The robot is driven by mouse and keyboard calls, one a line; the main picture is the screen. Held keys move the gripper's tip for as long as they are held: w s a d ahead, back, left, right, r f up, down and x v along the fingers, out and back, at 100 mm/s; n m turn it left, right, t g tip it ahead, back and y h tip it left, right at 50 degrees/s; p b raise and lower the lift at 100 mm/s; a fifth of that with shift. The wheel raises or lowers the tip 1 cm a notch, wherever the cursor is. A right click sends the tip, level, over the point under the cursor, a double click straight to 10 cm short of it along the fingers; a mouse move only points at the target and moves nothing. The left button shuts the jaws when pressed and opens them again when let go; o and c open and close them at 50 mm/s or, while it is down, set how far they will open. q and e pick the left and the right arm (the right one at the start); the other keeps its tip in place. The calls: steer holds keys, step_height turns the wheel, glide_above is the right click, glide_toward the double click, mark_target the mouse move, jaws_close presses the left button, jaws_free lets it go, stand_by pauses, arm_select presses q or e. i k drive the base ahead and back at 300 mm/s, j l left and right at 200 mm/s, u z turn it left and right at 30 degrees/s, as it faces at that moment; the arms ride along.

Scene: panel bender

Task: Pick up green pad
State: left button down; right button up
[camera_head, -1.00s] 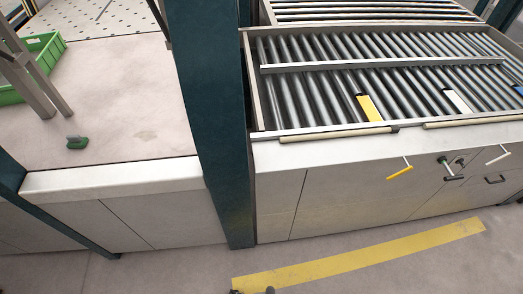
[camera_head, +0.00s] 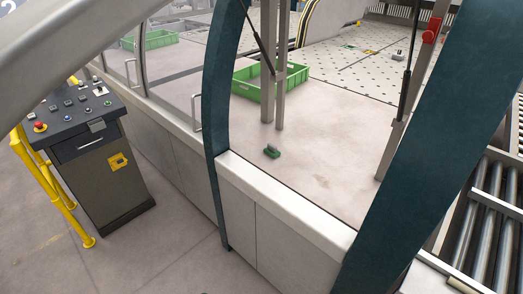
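The green pad (camera_head: 271,152) is small, with a grey part on top. It lies on the pale work surface (camera_head: 318,190), near its front edge, in the middle of the head view. It sits in front of two grey posts and a green crate. Neither of my grippers can be made out in this view, so I cannot tell their state.
A green crate (camera_head: 270,80) stands behind the pad, beside grey posts (camera_head: 274,75). Dark teal frame posts (camera_head: 215,90) and (camera_head: 430,150) flank the opening. A control console (camera_head: 85,125) with yellow rails (camera_head: 50,190) stands at left. Rollers (camera_head: 490,230) lie at right.

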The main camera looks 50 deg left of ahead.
mark_target(271, 150)
steer(key=u, duration=1.65)
